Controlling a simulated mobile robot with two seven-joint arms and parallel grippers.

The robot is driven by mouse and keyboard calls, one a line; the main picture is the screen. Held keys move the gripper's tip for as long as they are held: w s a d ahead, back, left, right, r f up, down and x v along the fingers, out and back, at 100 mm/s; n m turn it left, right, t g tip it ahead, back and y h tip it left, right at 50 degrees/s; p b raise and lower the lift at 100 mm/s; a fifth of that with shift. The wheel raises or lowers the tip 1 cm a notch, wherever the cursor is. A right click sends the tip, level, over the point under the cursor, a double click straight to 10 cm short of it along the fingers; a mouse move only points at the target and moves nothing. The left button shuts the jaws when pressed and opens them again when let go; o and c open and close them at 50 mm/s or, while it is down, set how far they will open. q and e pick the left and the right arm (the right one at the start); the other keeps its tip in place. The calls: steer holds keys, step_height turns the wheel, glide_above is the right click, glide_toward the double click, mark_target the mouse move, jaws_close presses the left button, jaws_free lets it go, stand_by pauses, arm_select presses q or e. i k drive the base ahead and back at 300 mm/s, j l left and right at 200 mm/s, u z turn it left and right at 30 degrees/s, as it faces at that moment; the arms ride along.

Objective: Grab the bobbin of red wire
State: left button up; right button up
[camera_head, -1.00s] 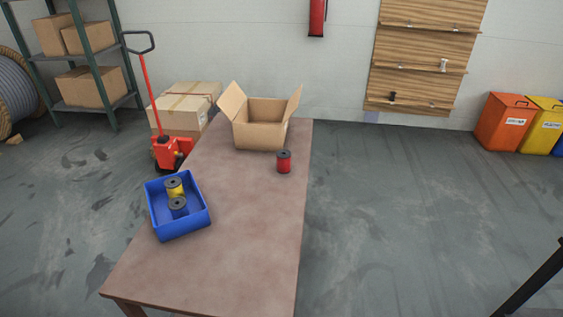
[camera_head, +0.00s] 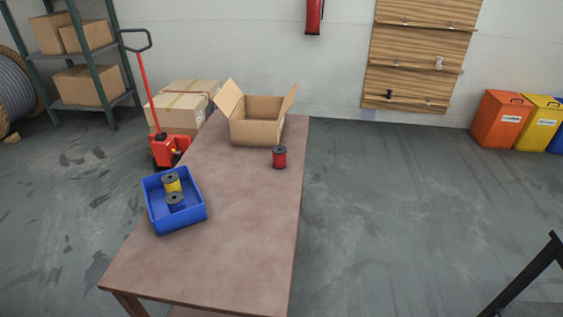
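The bobbin of red wire (camera_head: 279,158) stands upright on the brown table (camera_head: 225,245), near its right edge and just in front of the open cardboard box (camera_head: 257,131). It has dark ends and red wire between them. A blue bin (camera_head: 178,222) on the table's left side holds a yellow bobbin (camera_head: 172,184) and a blue bobbin (camera_head: 176,203). Neither of my grippers shows in the head view.
A red pallet jack (camera_head: 166,149) and stacked cartons (camera_head: 181,106) stand left of the table. Shelving (camera_head: 91,60) is at the far left. A dark frame (camera_head: 527,272) is at lower right. Floor right of the table is clear.

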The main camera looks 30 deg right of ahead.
mark_target(279, 150)
steer(key=k+j+u, duration=0.1)
steer(key=k+u, duration=0.35)
steer(key=l+u, duration=0.1)
steer(key=u, duration=0.35)
steer(key=l+u, duration=0.1)
steer(key=u, duration=0.3)
steer(key=k+u, duration=0.1)
steer(key=u, duration=0.35)
steer(key=k+l, duration=0.1)
steer(key=l, duration=0.35)
steer(key=k+l, duration=0.15)
steer(key=l, duration=0.3)
steer(key=k+l, duration=0.1)
steer(key=l, duration=0.35)
steer(key=k+l, duration=0.15)
steer(key=l, duration=0.3)
steer(key=k+l, duration=0.1)
steer(key=l, duration=0.35)
steer(key=k+l, duration=0.15)
steer(key=l, duration=0.3)
steer(key=k+l, duration=0.1)
steer(key=l, duration=0.4)
